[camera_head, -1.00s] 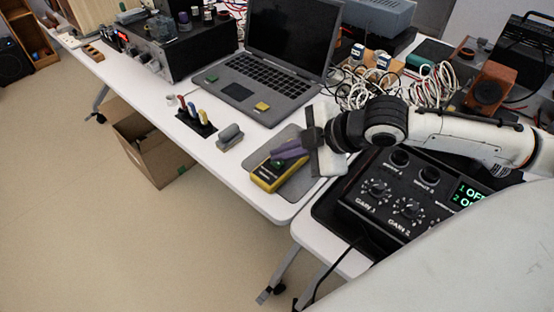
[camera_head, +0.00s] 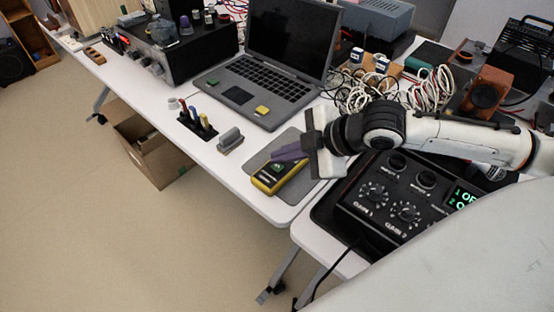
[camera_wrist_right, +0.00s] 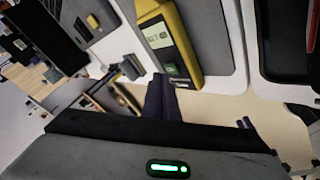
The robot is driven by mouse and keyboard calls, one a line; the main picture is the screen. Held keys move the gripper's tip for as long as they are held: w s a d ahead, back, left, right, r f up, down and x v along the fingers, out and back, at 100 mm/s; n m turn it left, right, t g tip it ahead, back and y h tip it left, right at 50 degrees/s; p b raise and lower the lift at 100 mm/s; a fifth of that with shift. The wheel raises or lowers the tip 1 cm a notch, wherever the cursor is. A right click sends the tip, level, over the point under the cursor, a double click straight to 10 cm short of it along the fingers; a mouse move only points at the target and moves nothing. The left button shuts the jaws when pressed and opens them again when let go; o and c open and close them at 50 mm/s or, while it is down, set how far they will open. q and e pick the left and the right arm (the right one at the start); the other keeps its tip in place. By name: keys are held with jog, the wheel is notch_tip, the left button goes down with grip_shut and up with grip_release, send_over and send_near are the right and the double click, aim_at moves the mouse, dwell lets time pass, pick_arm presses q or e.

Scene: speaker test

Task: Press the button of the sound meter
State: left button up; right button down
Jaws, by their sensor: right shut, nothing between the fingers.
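The sound meter (camera_head: 282,179) is a yellow and dark device lying on a grey mat near the table's front edge. Its green button (camera_head: 277,167) shows in the head view. In the right wrist view, the meter (camera_wrist_right: 185,45) lies at the top, with a light display and the green button (camera_wrist_right: 172,69). My right gripper (camera_head: 275,156) is shut and empty, its purple fingers beside the button at the meter's far end. In the wrist view the fingertips (camera_wrist_right: 160,78) appear close to the button; I cannot tell whether they touch the meter. My left gripper is not in view.
A grey mat (camera_head: 262,158) lies under the meter. A laptop (camera_head: 262,88) stands behind it. A small grey block (camera_head: 230,140) and a rack with coloured pieces (camera_head: 197,122) are to the left. A black audio box with knobs (camera_head: 395,205) is at the right, below my arm.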

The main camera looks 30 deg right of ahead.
aim_at(282, 171)
jog(key=shift+r+p, duration=0.3)
jog(key=shift+r, duration=0.05)
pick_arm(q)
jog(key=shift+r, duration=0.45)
